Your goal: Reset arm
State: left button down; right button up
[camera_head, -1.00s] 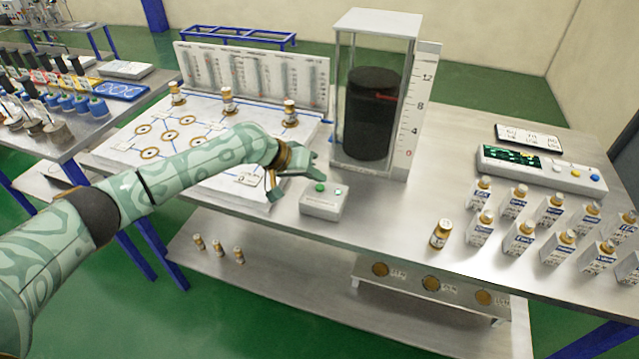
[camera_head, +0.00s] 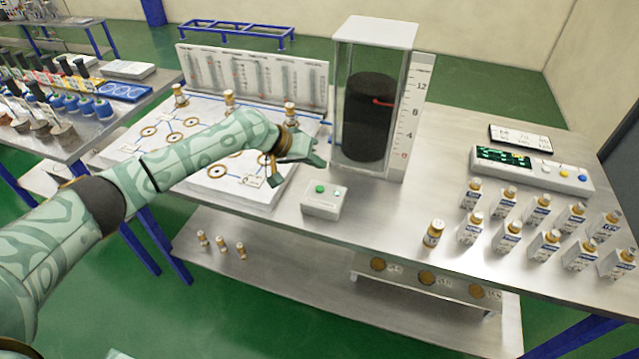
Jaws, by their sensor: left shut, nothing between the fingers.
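My left arm comes in from the left over the metal table (camera_head: 385,225). My left gripper (camera_head: 316,162) is shut and empty. It hangs in front of the clear column with the black cylinder (camera_head: 370,110), above and behind the small button box (camera_head: 322,201) with a green and a white button. The white board with blue lines and ringed holes (camera_head: 150,150) lies under and behind my left arm. My right gripper is not in view.
Several small labelled bottles (camera_head: 507,237) stand at the table's right, with one gold-capped vial (camera_head: 433,233) nearer. A control panel (camera_head: 532,170) lies behind them. Three small vials (camera_head: 220,243) stand on the lower shelf. The table's front middle is clear.

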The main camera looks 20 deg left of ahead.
pick_arm(q)
jog(key=shift+f, duration=0.1)
dwell(0.6)
jog(key=s+d+f+m+y, duration=0.1)
jog(key=s+d+f+m, duration=0.35)
jog(key=s, duration=0.45)
jog(key=s+d+f+m+y, duration=0.1)
jog(key=s+d+f+m, duration=0.3)
jog(key=s, duration=0.6)
jog(key=s+a+r+n+y, duration=0.25)
jog(key=s+a+y, duration=0.75)
jog(key=s+a, duration=0.8)
notch_tip(320, 180, down, 23)
jog(key=s+d+g+h, duration=0.1)
jog(key=d+g+h, duration=0.1)
jog(key=d+h, duration=0.1)
jog(key=s+f+n+g+h, duration=0.2)
jog(key=s+f+n+g, duration=0.1)
jog(key=s+f, duration=1.4)
jog(key=shift+s+f, duration=0.15)
jog(key=shift+s, duration=0.95)
